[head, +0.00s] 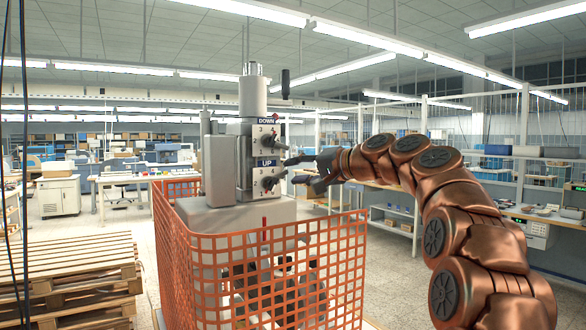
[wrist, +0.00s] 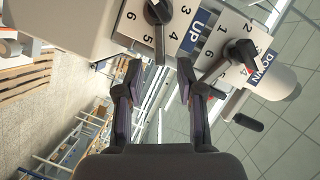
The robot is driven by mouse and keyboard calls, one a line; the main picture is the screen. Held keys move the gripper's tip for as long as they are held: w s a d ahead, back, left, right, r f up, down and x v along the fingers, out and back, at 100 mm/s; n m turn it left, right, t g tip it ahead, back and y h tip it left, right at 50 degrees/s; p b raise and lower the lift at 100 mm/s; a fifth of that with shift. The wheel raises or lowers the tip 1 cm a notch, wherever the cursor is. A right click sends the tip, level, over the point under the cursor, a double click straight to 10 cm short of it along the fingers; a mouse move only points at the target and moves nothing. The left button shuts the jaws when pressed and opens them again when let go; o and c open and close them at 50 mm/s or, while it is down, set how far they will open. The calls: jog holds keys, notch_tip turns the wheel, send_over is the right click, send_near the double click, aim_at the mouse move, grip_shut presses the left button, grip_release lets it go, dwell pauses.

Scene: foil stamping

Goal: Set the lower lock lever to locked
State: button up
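The grey stamping machine (head: 222,165) carries a lower UP dial panel with a black knob (head: 269,183) and an upper DOWN panel with another black knob (head: 270,142). A black handle (head: 285,83) stands upright above the DOWN panel; a similar black handle on a rod (wrist: 249,122) shows in the wrist view. A dark bar (wrist: 160,46) reaches from the lower knob toward my fingers; I cannot tell whether it is the lower lock lever or part of the knob. My gripper (head: 293,170) is open beside the UP panel, its fingertips (wrist: 159,68) apart with nothing visibly gripped.
An orange mesh fence (head: 210,250) surrounds the machine's base. Stacked wooden pallets (head: 70,265) stand at the left. Shelving and benches line the right and back.

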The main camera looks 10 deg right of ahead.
jog(key=shift+x, duration=0.75)
grip_shut()
